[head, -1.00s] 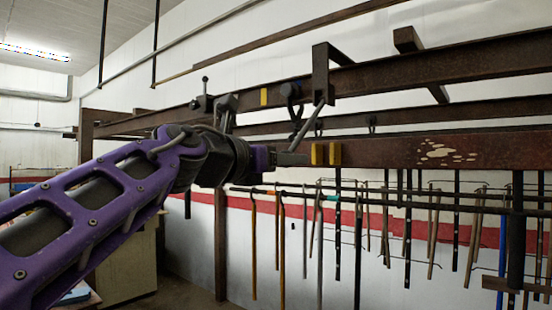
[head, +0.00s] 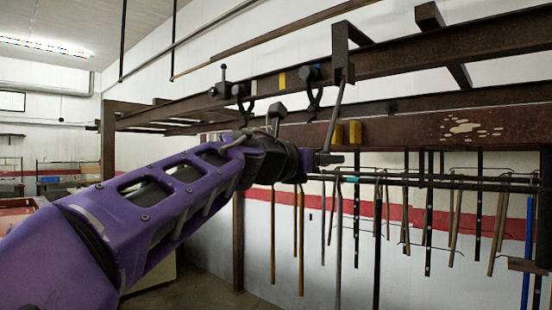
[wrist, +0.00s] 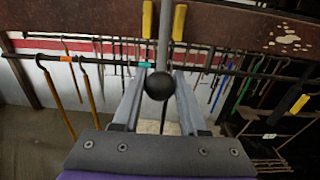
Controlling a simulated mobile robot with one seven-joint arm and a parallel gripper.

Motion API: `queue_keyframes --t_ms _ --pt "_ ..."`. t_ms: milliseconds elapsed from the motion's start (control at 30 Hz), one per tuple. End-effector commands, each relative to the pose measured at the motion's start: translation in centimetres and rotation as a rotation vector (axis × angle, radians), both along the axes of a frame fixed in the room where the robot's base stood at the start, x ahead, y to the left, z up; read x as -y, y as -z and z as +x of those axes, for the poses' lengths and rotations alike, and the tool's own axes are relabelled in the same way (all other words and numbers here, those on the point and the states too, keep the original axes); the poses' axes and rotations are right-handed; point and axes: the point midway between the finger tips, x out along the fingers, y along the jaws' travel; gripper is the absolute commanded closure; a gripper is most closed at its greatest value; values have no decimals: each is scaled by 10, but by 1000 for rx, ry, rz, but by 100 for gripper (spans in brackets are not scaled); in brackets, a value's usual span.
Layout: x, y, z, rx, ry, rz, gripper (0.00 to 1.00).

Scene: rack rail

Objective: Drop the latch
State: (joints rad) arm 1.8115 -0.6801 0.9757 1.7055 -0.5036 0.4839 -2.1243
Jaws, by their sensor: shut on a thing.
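The latch is a thin grey lever (head: 335,115) hanging from a dark bracket (head: 341,55) at the upper rail. It slants slightly, its lower end toward the left. In the wrist view its rod (wrist: 164,45) ends in a black ball knob (wrist: 158,86). My gripper (head: 327,158) is shut on the lever's lower end; in the wrist view the fingers (wrist: 162,74) close around the rod near the knob. Two yellow blocks (head: 346,132) sit on the lower rusty beam (head: 410,128). In the wrist view the rod passes between them; whether it touches the beam cannot be told.
Dark hangers (head: 314,88) hang from the upper rail (head: 430,62), left of the bracket. Several tools hang from a thin bar (head: 440,180) below the beam, close beneath my gripper. A rusty post (head: 238,240) stands lower left. The floor (head: 195,292) has free room.

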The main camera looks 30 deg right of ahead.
Motion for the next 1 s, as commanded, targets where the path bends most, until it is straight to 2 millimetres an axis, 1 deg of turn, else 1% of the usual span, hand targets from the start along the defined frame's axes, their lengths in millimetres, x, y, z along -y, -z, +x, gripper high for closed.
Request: queue_keyframes --t_ms 33,267,600,867,1000 --pt "4 3 1 0 1 1 89" --pt "11 6 4 0 0 2 89" --pt "40 15 14 1 1 1 89" --pt "50 16 17 0 0 1 89" --pt "62 17 21 0 2 1 89"
